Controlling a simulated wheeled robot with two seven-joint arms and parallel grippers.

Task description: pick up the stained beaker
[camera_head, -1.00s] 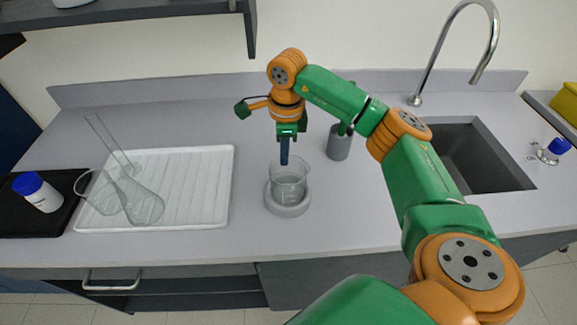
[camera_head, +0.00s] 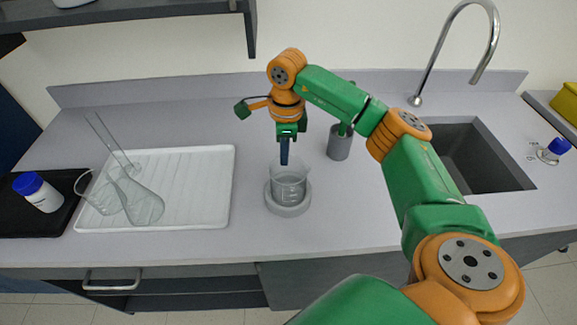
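A clear glass beaker (camera_head: 289,187) stands upright on a round grey base (camera_head: 287,210) on the bench. It looks greyish inside, with pale markings on its wall; I cannot tell for sure that this is a stain. My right gripper (camera_head: 284,163) points down over the beaker, with its dark blue fingertips at about rim height. I see the fingers edge-on, so I cannot tell whether they are open or touch the glass. More glassware (camera_head: 144,203), including a flask and a tall tube, is on the white ribbed tray (camera_head: 203,180) at left. My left gripper is out of view.
A grey cylindrical holder (camera_head: 340,148) stands behind and right of the beaker. The sink (camera_head: 465,158) and curved tap (camera_head: 430,70) are at right. A blue-capped bottle (camera_head: 38,192) lies on a black mat at far left.

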